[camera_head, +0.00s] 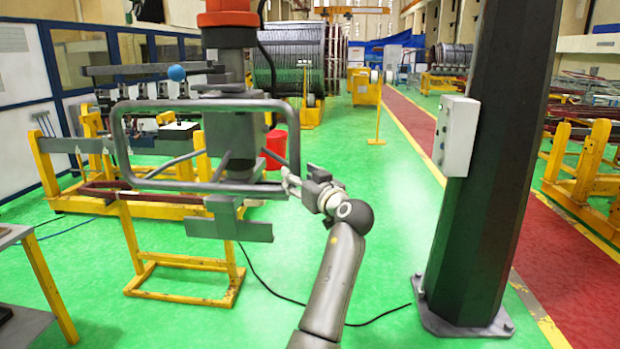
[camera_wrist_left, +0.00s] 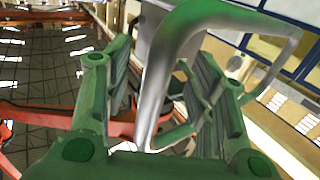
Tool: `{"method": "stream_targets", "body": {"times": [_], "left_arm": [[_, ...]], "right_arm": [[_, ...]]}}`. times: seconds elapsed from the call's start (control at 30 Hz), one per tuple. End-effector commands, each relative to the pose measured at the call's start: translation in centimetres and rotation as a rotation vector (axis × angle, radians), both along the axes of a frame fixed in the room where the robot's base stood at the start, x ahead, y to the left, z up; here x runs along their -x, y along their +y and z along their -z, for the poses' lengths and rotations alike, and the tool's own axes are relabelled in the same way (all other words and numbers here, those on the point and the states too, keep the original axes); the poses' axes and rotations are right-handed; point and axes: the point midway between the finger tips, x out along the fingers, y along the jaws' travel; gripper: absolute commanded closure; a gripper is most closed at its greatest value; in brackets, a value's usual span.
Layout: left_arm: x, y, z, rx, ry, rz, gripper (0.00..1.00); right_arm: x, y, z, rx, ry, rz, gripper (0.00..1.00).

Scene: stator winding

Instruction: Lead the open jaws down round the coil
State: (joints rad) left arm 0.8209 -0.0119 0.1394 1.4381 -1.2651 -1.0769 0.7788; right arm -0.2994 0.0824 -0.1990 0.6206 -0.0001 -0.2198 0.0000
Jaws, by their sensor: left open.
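A grey tubular loop frame (camera_head: 205,105) hangs upright on a dark column with a red top. I cannot tell whether this loop is the coil. My left gripper (camera_head: 289,181) is at the loop's lower right corner. In the left wrist view my left gripper (camera_wrist_left: 152,62) has its two fingers spread, with the loop's pale bent tube (camera_wrist_left: 160,75) running between them. I see a gap to the left finger; contact with the right one is unclear. My right gripper is not in view.
A blue ball knob (camera_head: 176,73) sits on the hanging device. A yellow stand (camera_head: 190,262) is below it, with dark-red bars (camera_head: 160,196) behind. A dark pillar (camera_head: 480,190) with a grey box (camera_head: 456,135) stands right of my arm.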

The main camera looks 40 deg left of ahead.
Motion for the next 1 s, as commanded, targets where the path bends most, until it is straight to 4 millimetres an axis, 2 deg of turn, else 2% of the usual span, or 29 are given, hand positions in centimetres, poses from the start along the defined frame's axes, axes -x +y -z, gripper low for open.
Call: {"method": "stream_targets", "body": {"times": [0.1, 0.23, 0.6, 1.0], "left_arm": [[-0.8, 1.6, -0.3, -0.001, 0.002, -0.002, 0.49], [-1.3, 2.6, -0.1, 0.0, 0.002, -0.001, 0.49], [-1.5, 3.0, 0.1, 0.001, 0.0, 0.001, 0.49], [-1.5, 3.0, 0.1, 0.001, 0.0, 0.001, 1.0]], "right_arm": [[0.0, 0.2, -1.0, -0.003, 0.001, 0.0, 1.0], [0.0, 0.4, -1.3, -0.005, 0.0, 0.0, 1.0], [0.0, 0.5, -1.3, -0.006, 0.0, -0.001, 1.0], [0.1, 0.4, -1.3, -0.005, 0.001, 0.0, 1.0]]}}
